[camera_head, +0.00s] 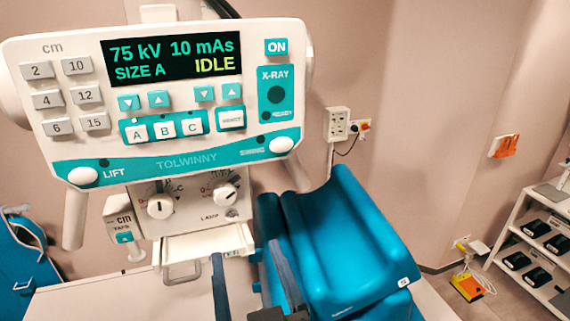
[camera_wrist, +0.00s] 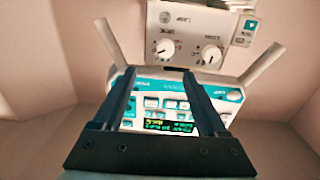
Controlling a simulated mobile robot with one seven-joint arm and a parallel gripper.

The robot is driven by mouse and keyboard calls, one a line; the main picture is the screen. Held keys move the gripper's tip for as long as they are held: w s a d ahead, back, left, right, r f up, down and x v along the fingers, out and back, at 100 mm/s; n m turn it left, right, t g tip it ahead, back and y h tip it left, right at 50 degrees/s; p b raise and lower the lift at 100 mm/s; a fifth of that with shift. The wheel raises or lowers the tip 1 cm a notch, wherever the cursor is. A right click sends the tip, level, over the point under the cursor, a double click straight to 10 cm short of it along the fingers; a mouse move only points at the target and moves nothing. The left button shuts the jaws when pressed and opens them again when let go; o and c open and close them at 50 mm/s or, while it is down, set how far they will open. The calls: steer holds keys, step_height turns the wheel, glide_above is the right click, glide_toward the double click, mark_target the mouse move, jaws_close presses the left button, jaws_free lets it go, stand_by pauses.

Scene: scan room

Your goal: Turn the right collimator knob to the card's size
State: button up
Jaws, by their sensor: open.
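The right collimator knob (camera_head: 226,194) is a white round knob on the collimator face, under the console. The left collimator knob (camera_head: 160,206) sits beside it. The wrist view is upside down, so the right knob (camera_wrist: 164,46) shows left of the left knob (camera_wrist: 210,55). Marks around both dials are too small to read surely. My gripper (camera_head: 247,253) is open and empty, its dark fingers below the collimator and apart from the knobs. Its fingers (camera_wrist: 158,74) also show in the wrist view, pointing toward the collimator. I cannot make out a size card.
The console (camera_head: 170,160) overhangs the knobs; its display (camera_head: 172,60) reads 75 kV, 10 mAs, SIZE A, IDLE. A drawer-like tray with a handle (camera_head: 182,275) is below the collimator. A blue padded chair (camera_head: 345,245) stands right of my gripper. A shelf rack (camera_head: 540,235) is far right.

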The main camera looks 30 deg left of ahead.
steer(key=b, duration=1)
glide_toward(226, 199)
steer(key=shift+g, duration=0.3)
steer(key=p+x, duration=0.1)
steer(key=x, duration=0.1)
steer(key=p+x, duration=0.1)
steer(key=x, duration=0.1)
steer(key=p+x, duration=0.1)
steer(key=x, duration=0.2)
steer(key=shift+w+r+p, duration=0.15)
steer(key=shift+r+p, duration=0.15)
steer(key=shift+p, duration=0.05)
steer(key=shift+w+a+f, duration=0.15)
steer(key=shift+w+a, duration=0.25)
steer(key=shift+a, duration=0.05)
jaws_close()
